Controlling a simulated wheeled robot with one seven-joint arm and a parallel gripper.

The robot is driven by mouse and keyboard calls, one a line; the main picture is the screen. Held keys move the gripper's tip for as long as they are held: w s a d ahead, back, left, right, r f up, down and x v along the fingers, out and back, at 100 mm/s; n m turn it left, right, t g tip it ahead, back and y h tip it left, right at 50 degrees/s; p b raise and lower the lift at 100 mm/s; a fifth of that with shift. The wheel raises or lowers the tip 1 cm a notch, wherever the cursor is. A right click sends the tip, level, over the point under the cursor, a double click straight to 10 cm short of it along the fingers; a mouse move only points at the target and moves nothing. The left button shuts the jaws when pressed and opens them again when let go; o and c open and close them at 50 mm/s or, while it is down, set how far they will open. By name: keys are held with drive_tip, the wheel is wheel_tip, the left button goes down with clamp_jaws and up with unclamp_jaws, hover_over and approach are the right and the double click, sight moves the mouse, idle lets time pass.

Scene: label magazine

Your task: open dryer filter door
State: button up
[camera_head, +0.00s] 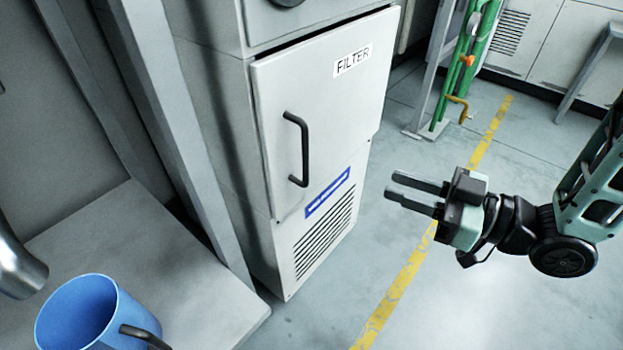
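The filter door (328,95) is a light grey panel on the front of a tall cabinet, with a "FILTER" label (353,60) near its top right. The door looks shut or very nearly so; a dark gap runs along its top edge. A black bar handle (304,150) stands upright on the door's left side. My gripper (413,195) is to the right of the door and apart from it, with its two dark fingers pointing left toward the cabinet. The fingers are spread with a gap between them and hold nothing.
A vent grille (325,232) and a blue label (328,193) are low on the cabinet. Green pipes (462,65) rise behind. The floor around my gripper is clear.

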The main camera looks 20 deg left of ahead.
drive_tip(key=b, duration=0.2)
hover_over(307, 185)
drive_tip(key=shift+w+a+f, duration=0.1)
drive_tip(key=shift+w+a, duration=0.05)
drive_tip(key=shift+w, duration=0.1)
idle(0.3)
clamp_jaws()
